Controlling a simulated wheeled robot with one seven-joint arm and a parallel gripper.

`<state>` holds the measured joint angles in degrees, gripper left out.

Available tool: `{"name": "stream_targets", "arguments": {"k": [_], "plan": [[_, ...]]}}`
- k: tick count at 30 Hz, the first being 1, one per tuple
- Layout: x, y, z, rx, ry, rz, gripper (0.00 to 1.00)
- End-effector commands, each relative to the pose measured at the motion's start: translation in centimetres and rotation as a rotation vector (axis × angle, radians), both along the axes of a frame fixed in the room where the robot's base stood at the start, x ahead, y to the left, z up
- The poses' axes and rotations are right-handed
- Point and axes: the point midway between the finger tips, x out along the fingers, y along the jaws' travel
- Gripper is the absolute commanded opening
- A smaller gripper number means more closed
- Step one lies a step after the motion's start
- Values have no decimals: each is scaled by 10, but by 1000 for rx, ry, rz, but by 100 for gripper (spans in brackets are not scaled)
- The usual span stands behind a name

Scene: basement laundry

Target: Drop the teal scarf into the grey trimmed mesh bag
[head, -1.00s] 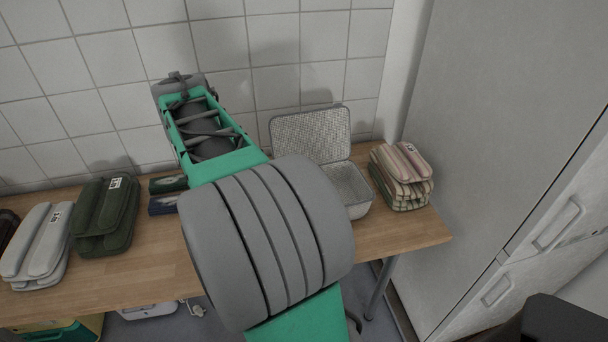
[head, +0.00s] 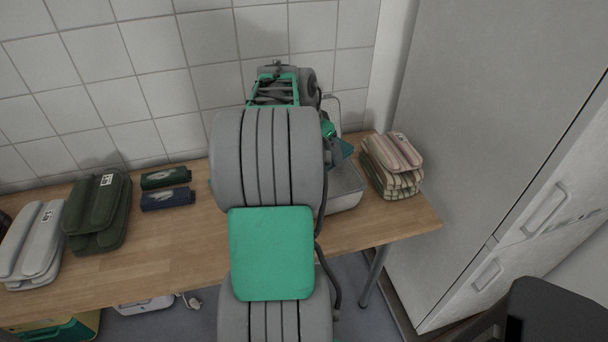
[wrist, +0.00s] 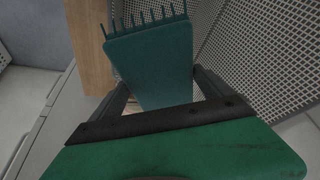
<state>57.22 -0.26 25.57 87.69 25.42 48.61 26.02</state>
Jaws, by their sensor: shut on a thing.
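The teal scarf (wrist: 155,65), a flat folded piece with a fringe at one end, is held between the fingers of my gripper (wrist: 162,88). A small part of the scarf (head: 346,148) shows in the head view beside my arm, above the grey trimmed mesh bag (head: 347,193). The bag stands on the table with its lid raised at the back; my arm hides much of both. In the wrist view mesh (wrist: 275,50) fills the upper right, close to the scarf. I cannot tell how high the scarf is over the bag.
A stack of striped folded cloths (head: 391,165) stands right of the bag. Dark green (head: 98,210) and light grey (head: 32,243) folded bundles and two small dark packs (head: 166,198) lie left on the wooden table (head: 180,250). A tall white cabinet (head: 470,130) stands right.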

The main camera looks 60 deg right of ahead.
Motion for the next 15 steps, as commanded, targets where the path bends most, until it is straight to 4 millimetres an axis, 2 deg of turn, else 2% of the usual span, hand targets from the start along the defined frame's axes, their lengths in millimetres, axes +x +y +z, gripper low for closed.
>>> {"name": "stream_targets", "arguments": {"k": [1,4,13,14,15], "plan": [[0,0,-13,0,0,0,47],[0,0,-23,0,-1,0,47],[0,0,-24,0,-1,0,47],[0,0,-24,0,-1,1,93],[0,0,-24,0,-1,1,96]]}}
